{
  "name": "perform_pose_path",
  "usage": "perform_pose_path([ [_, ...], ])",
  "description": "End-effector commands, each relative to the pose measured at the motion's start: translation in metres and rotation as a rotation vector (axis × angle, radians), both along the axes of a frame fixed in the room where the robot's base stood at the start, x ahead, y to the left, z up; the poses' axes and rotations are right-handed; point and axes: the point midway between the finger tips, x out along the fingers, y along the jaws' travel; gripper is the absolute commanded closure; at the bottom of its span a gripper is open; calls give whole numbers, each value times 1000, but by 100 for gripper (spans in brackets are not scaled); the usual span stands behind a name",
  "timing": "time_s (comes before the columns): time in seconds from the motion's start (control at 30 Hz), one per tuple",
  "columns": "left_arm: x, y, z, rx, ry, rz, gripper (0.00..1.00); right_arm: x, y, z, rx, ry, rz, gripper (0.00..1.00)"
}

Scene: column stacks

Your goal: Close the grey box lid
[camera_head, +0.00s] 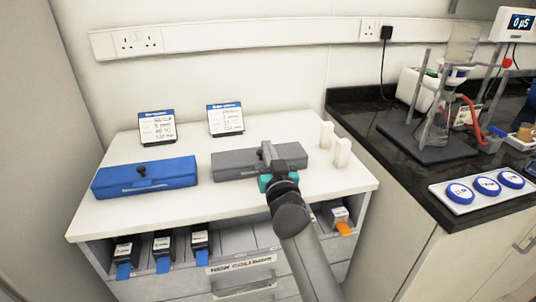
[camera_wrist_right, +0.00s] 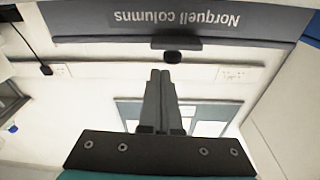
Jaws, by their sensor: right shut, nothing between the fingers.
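The grey box (camera_head: 232,164) stands on the white cabinet top, right of the middle. Its lid looks down and flat in the head view; whether a thin gap is left I cannot tell. In the right wrist view, upside down, the box's grey face (camera_wrist_right: 260,20) reads "Norquell columns", with a black knob (camera_wrist_right: 173,57) beside it. My right gripper (camera_head: 264,150) is shut and empty over the middle of the box and hides part of it. Its closed fingers (camera_wrist_right: 160,75) show close to the knob; contact is unclear. My left gripper is out of view.
A blue box (camera_head: 145,178) with a black knob lies to the left. Two label cards (camera_head: 157,127) (camera_head: 225,119) stand behind the boxes. Two white upright blocks (camera_head: 326,134) (camera_head: 342,153) stand close on the right. The cabinet top's front strip is clear.

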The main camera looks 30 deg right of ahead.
Motion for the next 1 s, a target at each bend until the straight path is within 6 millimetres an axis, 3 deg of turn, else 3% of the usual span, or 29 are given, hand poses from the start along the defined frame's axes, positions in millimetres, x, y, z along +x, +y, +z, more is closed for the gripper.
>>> perform_pose_path([
  [0.03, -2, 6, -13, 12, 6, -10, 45, -1, 1, -11, 1, -4, 0, 100],
  [1.0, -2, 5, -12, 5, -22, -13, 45, -5, 2, -20, -1, -7, 0, 100],
])
